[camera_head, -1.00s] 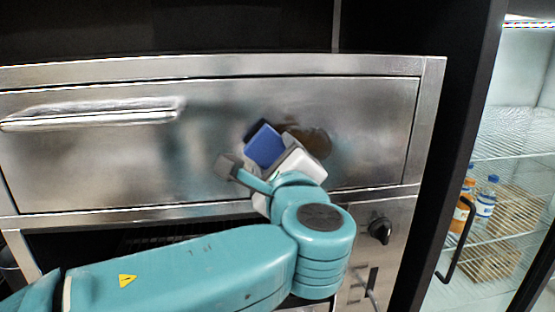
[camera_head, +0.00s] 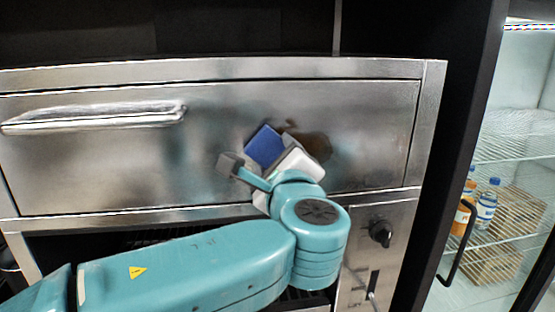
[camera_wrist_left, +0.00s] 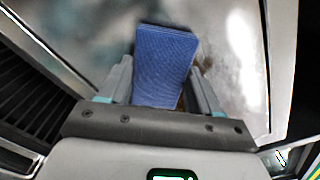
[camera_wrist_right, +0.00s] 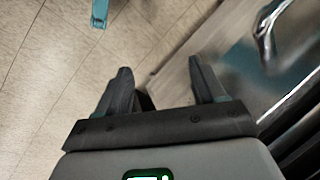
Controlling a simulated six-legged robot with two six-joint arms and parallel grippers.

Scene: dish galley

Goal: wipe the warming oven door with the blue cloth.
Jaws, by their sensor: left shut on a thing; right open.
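The warming oven door (camera_head: 100,165) is a wide brushed-steel panel with a bar handle (camera_head: 95,119) at its upper left. A brown smear (camera_head: 312,141) shows on its right half, partly hidden behind my left gripper. My left gripper (camera_head: 262,165) is shut on the blue cloth (camera_head: 264,145), a folded pad in front of the door beside the smear. The cloth (camera_wrist_left: 164,62) stands between the fingers in the left wrist view, close to the steel; I cannot tell if it touches. My right gripper (camera_wrist_right: 160,85) is open and empty above the tiled floor, out of the head view.
A black knob (camera_head: 381,233) is on the steel panel below the door's right end. To the right, a glass-door fridge with a black handle (camera_head: 459,258) holds bottles (camera_head: 486,204) on wire racks. Tiled floor (camera_wrist_right: 60,60) lies under my right gripper.

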